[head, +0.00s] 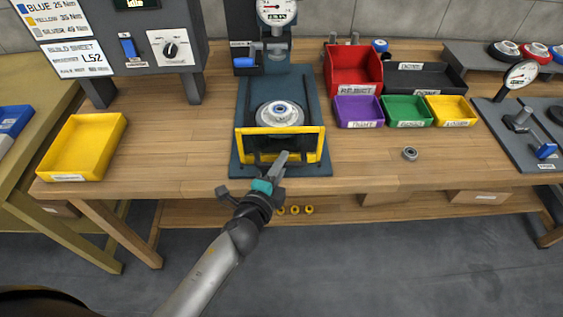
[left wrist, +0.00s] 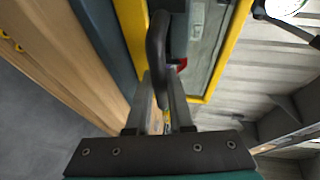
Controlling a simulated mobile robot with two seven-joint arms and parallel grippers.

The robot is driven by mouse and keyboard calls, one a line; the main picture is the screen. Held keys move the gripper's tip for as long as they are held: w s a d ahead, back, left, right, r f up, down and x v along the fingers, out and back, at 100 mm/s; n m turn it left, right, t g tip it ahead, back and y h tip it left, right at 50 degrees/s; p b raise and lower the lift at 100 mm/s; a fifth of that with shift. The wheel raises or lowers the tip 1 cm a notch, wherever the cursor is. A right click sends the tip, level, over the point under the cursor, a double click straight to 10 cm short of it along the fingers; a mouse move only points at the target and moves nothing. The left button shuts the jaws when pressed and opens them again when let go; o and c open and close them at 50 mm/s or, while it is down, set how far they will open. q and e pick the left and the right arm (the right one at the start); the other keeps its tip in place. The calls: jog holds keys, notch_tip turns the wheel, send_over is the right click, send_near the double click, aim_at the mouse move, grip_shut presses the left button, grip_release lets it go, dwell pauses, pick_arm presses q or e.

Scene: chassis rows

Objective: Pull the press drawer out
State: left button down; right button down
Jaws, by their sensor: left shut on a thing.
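The press (head: 242,95) stands at the middle of the bench, with a dial gauge at its top and a blue-handled lever. A yellow-framed front (head: 322,146) with a see-through panel stands upright at the front of its base, and it also fills the upper part of the left wrist view (left wrist: 226,62). A round metal part (head: 281,113) sits behind the frame. My left gripper (head: 281,160) is at the frame's front, its fingers shut around a curved black handle (left wrist: 156,45). How far the drawer is out cannot be told. My right gripper is not in view.
A yellow tray (head: 83,147) lies to the left. A red bin (head: 353,72) and purple, green and yellow bins stand to the right, with a loose bearing (head: 410,153) in front. The bench's front edge (head: 350,186) is below my gripper; the floor before it is clear.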

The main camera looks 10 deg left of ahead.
pick_arm(q)
jog(key=c, duration=0.8)
grip_release()
jog(key=v, duration=1.5)
jog(key=shift+s+b, duration=0.15)
jog(key=shift+b, duration=0.3)
jog(key=s+f+n+g+y, duration=0.1)
jog(key=s+f+n+g, duration=0.35)
jog(key=f, duration=0.95)
jog(key=s+f+n+g, duration=0.3)
jog(key=s+f+n, duration=0.15)
jog(key=f, duration=0.95)
jog(key=s+a+f+n+g, duration=0.3)
jog(key=s+f, duration=0.3)
jog(key=s, duration=0.2)
jog(key=s+a+f+n+g+y, duration=0.1)
jog(key=s+a+f+n+g, duration=0.2)
jog(key=s+f, duration=0.3)
jog(key=s+n+g, duration=0.1)
jog(key=s, duration=0.2)
jog(key=shift+s+f, duration=0.3)
jog(key=shift+f, duration=0.05)
